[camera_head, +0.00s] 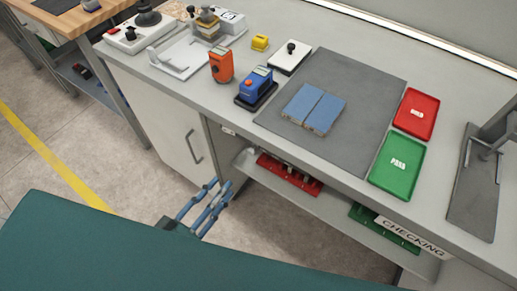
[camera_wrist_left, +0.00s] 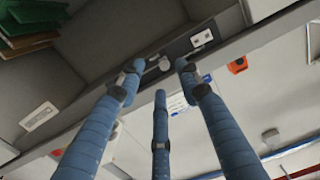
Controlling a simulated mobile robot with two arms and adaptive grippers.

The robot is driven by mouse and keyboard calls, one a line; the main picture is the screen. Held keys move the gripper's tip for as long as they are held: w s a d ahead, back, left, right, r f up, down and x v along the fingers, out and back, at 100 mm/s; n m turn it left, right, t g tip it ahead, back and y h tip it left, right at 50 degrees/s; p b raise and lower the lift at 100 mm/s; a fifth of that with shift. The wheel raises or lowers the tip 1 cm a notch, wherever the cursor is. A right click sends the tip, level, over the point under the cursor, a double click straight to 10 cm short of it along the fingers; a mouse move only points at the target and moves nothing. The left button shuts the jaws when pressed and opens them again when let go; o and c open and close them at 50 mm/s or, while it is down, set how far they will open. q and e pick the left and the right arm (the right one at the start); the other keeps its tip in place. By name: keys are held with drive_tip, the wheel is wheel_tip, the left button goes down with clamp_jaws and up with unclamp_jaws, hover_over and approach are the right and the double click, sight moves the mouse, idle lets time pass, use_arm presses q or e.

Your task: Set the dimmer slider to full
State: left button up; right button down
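No dimmer slider can be made out for certain. A small white box with a black knob (camera_head: 290,57) stands at the back of the bench in the head view. In the left wrist view, a grey strip along the bench edge carries a small round knob (camera_wrist_left: 165,64) and a white plate (camera_wrist_left: 202,38); I cannot tell whether either is the dimmer. My left gripper (camera_head: 214,193) is in front of the bench, below its top edge, with its blue fingers apart and nothing between them. Its fingers also show in the left wrist view (camera_wrist_left: 158,78), pointing towards the strip. My right gripper is not in view.
On the bench (camera_head: 352,181) are an orange device (camera_head: 221,66), a blue device (camera_head: 256,82), a grey mat (camera_head: 360,75) with blue pieces, a red tray (camera_head: 430,101) and a green tray (camera_head: 386,181). A shelf (camera_head: 335,208) with red and green racks lies below.

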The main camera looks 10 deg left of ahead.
sight(250, 153)
use_arm(q)
drive_tip(key=shift+t+h, duration=0.3)
drive_tip(key=x, duration=0.3)
drive_tip(key=r+b+x, duration=0.1)
drive_tip(key=x, duration=0.3)
drive_tip(key=r+b+x, duration=0.1)
drive_tip(key=x, duration=0.3)
drive_tip(key=shift+s+d+r, duration=0.1)
drive_tip(key=shift+d+r, duration=0.1)
clamp_jaws()
drive_tip(key=shift+d, duration=0.1)
